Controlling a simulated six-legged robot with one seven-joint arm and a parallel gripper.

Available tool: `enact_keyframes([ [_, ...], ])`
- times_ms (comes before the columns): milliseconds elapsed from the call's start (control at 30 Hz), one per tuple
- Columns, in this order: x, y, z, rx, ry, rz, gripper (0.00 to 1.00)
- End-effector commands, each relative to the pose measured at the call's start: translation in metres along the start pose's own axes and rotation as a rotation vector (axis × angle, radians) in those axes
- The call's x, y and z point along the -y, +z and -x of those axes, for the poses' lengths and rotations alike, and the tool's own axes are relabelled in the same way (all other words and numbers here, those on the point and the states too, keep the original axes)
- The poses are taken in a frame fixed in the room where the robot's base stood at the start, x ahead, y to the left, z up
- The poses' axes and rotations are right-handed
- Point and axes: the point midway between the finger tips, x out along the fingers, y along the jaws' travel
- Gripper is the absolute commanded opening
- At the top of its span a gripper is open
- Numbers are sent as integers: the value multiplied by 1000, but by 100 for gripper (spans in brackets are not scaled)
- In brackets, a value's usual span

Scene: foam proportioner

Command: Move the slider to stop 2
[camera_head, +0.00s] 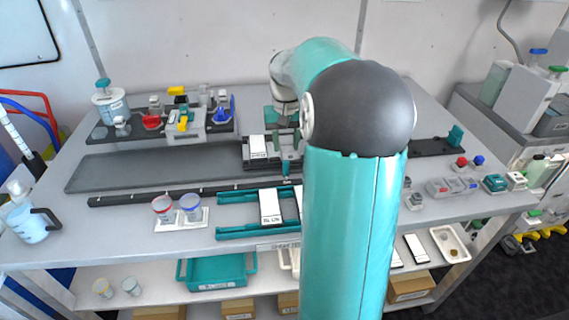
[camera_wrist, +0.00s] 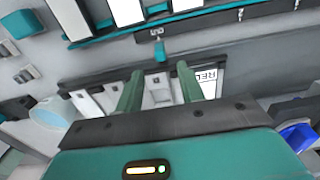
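The slider (camera_head: 257,163) is a dark carriage with a white card on top, on a long grey track (camera_head: 150,167) near the middle of the bench. In the wrist view its white and grey top (camera_wrist: 84,103) shows around and between the fingers. A small teal tab (camera_wrist: 160,52) sticks out from its edge. My gripper (camera_head: 287,148) is over the slider, its fingers pointing down. In the wrist view my gripper (camera_wrist: 158,85) has two green fingers spread apart, with nothing clearly held between them. Contact with the slider cannot be told.
A dark bar with small marks (camera_head: 140,197) runs along the track's front. Red and blue cups (camera_head: 178,212) and a teal rack (camera_head: 240,232) with white cards stand before it. A valve assembly (camera_head: 190,118) stands behind. The track's left part is clear. My arm hides much of the right.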

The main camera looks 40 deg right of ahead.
Motion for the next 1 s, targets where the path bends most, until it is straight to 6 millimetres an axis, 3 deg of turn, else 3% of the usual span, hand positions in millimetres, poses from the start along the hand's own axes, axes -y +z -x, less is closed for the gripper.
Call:
enact_keyframes([
  [200, 0, 0, -44, 4, 0, 1, 38],
  [400, 2, -2, -74, 2, 0, 1, 38],
  [800, 3, -4, -84, -1, 0, 1, 38],
  [1000, 3, -4, -84, -1, 0, 1, 1],
])
